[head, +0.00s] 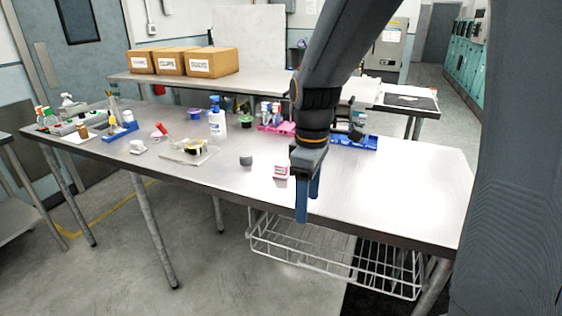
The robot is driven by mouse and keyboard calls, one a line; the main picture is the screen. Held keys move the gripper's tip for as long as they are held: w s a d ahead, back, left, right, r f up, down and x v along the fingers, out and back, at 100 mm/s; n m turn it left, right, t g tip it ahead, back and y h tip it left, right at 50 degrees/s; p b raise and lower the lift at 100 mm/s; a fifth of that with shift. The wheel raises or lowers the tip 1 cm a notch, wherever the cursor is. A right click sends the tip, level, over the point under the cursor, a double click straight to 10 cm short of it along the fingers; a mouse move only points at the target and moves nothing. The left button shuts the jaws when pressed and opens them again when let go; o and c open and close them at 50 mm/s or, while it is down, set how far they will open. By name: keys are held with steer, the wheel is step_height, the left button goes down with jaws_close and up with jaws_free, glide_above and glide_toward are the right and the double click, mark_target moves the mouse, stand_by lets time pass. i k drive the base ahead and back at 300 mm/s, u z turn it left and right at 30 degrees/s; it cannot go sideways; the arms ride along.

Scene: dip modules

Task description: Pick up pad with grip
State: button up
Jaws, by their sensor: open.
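My gripper (307,198) points down at the table's front edge, its blue fingers apart, with nothing seen between them. A small pink and white block (281,173) stands on the table just left of the fingers. A small grey cylinder (246,159) stands farther left. A pale tray (190,152) left of that holds a yellow and black item (193,147). A small white item (138,147) lies farther left. I cannot tell which of these small things is the pad with grip.
The metal table (390,185) is clear on the right. A white spray bottle (217,118), a pink holder (277,128) and a blue tray (355,142) stand along the back. A blue caddy (120,131) stands at left. A wire basket (335,262) hangs below.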

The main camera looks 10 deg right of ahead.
mark_target(281, 170)
steer(key=i, duration=0.85)
